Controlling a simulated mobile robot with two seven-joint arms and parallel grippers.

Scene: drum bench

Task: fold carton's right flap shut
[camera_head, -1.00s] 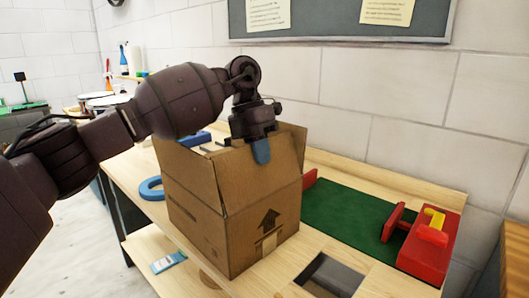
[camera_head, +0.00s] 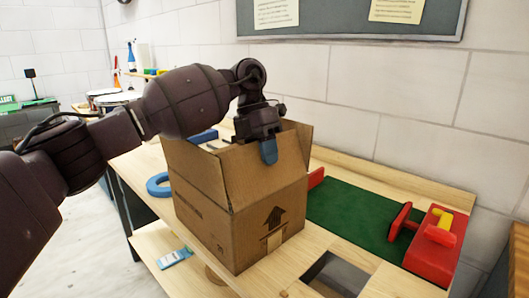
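The brown cardboard carton (camera_head: 240,225) stands on the wooden bench with its top open. Its right flap (camera_head: 300,148) stands up at the right side, and other flaps are also raised. My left gripper (camera_head: 268,150) is over the carton's top, pointing down near the right flap. One blue fingertip shows in front of the carton's near upper edge. The other finger is hidden, so I cannot tell whether the gripper is open or touches the cardboard. My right gripper is not in view.
A green mat (camera_head: 350,215) with a red clamp-like fixture (camera_head: 432,245) lies right of the carton. A blue ring (camera_head: 159,185) lies to the left. A rectangular opening (camera_head: 338,274) is in the bench front. A tiled wall and board stand behind.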

